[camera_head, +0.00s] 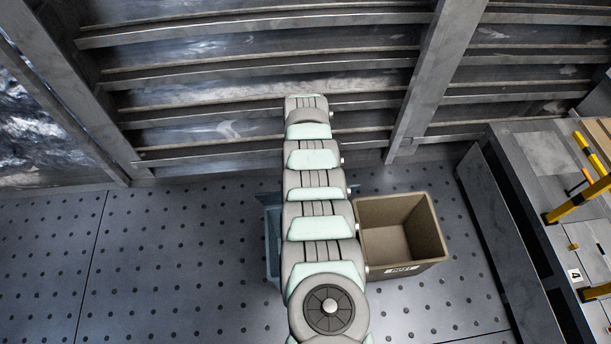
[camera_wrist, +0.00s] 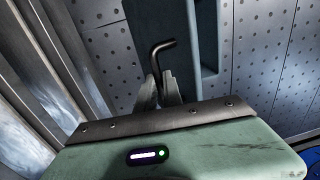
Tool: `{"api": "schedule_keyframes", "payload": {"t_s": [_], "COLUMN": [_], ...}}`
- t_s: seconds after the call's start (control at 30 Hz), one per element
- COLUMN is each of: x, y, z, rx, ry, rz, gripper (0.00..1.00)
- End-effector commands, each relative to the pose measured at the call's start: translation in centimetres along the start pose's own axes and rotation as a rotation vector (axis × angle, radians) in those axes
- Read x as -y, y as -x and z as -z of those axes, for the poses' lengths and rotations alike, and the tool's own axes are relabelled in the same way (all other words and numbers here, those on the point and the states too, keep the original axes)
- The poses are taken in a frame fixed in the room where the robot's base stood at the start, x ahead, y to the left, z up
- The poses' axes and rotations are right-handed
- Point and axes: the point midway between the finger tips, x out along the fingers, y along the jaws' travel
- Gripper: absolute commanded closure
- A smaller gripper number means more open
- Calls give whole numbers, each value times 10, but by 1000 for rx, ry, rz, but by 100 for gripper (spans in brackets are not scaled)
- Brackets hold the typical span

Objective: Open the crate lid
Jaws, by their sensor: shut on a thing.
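A blue-grey crate (camera_head: 272,243) stands on the perforated floor, mostly hidden behind my arm in the head view; its lid cannot be made out there. In the wrist view a blue-grey panel, seemingly part of the crate (camera_wrist: 184,25), rises beyond the fingers. My gripper (camera_wrist: 165,88) is shut on a dark bent rod (camera_wrist: 163,46). The rod stands up from between the fingertips and bends to the right at its top. I cannot tell whether it is joined to the crate or its lid. The gripper is hidden in the head view.
An open brown bin (camera_head: 402,232) with a white label stands right beside my arm. A grey workbench (camera_head: 545,170) with yellow bars (camera_head: 580,198) is at the right. A ribbed metal wall (camera_head: 240,85) runs along the back. The floor (camera_head: 150,260) at left is clear.

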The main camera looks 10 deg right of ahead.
Motion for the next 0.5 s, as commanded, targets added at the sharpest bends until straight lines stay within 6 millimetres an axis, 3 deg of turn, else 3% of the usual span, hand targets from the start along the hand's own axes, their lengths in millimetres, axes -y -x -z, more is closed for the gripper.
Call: {"api": "schedule_keyframes", "payload": {"t_s": [0.17,0.2,0.43,0.5], "x": [2,2,1,1], "y": [-3,-3,-2,-1], "z": [1,1,1,0], "rx": [-2,-2,-1,-1], "ry": [2,2,1,0], "rz": [4,4,2,2], "gripper": [100,88,69,68]}}
